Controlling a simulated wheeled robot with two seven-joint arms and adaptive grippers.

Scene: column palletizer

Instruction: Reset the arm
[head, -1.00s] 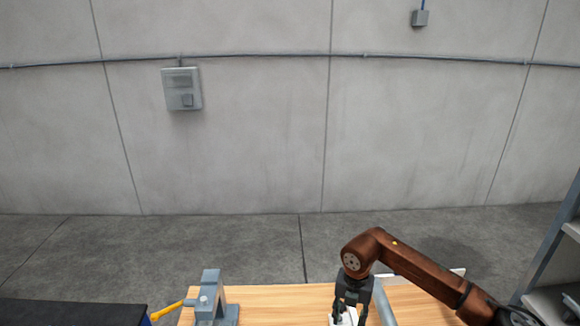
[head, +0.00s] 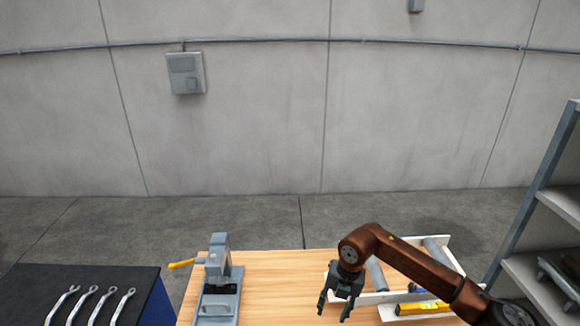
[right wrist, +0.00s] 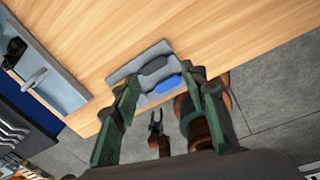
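My right gripper (head: 337,306) hangs from the brown arm over the wooden workbench (head: 280,275), left of the white tray (head: 410,310). Its fingers are apart. In the right wrist view, the right gripper (right wrist: 155,98) shows two spread dark-green fingers with nothing held between them. Beyond them a grey plate (right wrist: 123,73) with a dark piece and a blue piece lies by the bench edge. A small second gripper (right wrist: 156,116), my left one, hangs below the bench edge with its fingertips apart. It is not in the head view.
A grey clamp-like device (head: 217,275) with a yellow handle stands on the bench's left. The tray holds grey cylinders (head: 376,273) and a yellow level (head: 421,308). A dark cabinet (head: 140,285) with several wrenches is at left, a grey shelf (head: 535,190) at right. The bench middle is clear.

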